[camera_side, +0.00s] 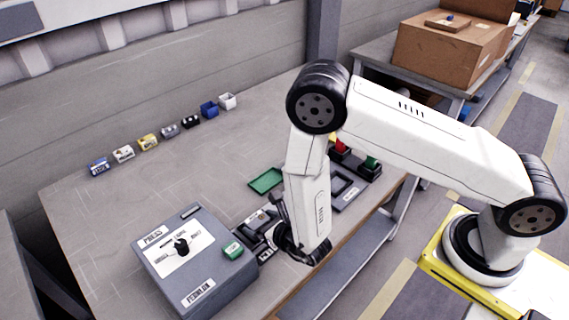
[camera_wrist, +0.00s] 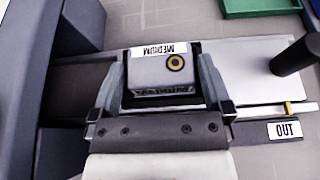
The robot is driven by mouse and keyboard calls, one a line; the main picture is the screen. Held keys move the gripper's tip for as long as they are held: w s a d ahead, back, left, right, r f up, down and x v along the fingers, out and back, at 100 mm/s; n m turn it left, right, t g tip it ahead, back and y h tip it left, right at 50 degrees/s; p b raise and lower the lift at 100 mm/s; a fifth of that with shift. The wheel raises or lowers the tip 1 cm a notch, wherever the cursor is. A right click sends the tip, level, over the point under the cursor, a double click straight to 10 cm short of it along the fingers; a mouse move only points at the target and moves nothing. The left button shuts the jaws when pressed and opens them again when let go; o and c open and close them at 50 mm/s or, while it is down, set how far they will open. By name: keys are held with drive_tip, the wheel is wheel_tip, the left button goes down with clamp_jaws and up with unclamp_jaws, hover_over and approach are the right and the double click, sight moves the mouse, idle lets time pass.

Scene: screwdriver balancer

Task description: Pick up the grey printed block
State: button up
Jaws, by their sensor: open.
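A grey block (camera_wrist: 160,72) with dark print on its near face and a gold ring on its top sits between my fingers in the wrist view. My gripper (camera_wrist: 160,85) is open, with one finger on each side of this block. I cannot tell whether the fingers touch it. A white "MEDIUM" label lies just beyond the block. In the side view my gripper (camera_side: 280,228) is low beside the grey press box, and the block there is mostly hidden. Another grey printed block (camera_side: 169,130) stands in the row at the back of the table.
The press box (camera_side: 215,285) with a black knob and a green piece stands left of my gripper. An "OUT" label (camera_wrist: 284,130) and dark post (camera_wrist: 297,55) are at right.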

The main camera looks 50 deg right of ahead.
sight(262, 223)
idle(0.4)
drive_tip(key=c, duration=1.1)
drive_tip(key=shift+r, duration=0.15)
drive_tip(key=shift+r, duration=4.85)
